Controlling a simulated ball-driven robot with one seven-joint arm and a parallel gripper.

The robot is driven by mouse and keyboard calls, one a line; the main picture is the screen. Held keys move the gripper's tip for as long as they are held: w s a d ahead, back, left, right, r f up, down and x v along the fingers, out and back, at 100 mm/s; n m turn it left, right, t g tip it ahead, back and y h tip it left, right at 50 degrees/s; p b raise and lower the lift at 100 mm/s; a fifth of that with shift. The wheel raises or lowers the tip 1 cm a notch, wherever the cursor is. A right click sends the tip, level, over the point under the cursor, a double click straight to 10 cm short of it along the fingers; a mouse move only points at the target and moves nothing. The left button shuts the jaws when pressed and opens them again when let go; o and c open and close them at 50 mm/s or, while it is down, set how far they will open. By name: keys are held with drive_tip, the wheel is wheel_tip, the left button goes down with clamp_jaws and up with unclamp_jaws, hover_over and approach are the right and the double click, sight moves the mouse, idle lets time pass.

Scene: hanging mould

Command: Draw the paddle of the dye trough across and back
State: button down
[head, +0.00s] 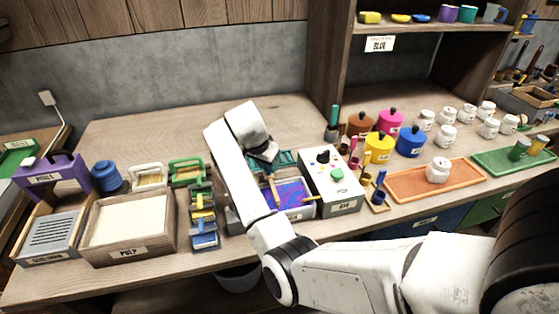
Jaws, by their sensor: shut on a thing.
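The dye trough (298,212) is a grey tray at the middle of the bench, holding purple and blue swirled dye. A thin wooden bar, seemingly the paddle (274,192), stands at the left part of the dye. My gripper (268,171) is above the trough's back left, pointing down, at the top of this bar. It is shut on the paddle, though the fingertips are small and partly hidden. My arm covers the trough's left side. A short yellow-orange peg (311,198) shows at the trough's right edge.
A white box with buttons (335,186) stands close to the trough's right. A rack of coloured rollers (203,215) and a pulp vat (128,252) stand left. A teal rack (288,158) is behind. Dye pots and an orange tray (410,186) are further right.

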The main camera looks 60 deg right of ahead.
drive_tip(key=shift+w+a, duration=0.2)
drive_tip(key=shift+w, duration=0.1)
drive_tip(key=c, duration=0.9)
unclamp_jaws()
drive_tip(key=shift+a, duration=0.15)
drive_tip(key=shift+o, duration=0.2)
drive_tip(key=v, duration=1)
drive_tip(key=shift+r+b, duration=0.35)
drive_tip(key=shift+b, duration=0.05)
drive_tip(key=shift+a, duration=0.1)
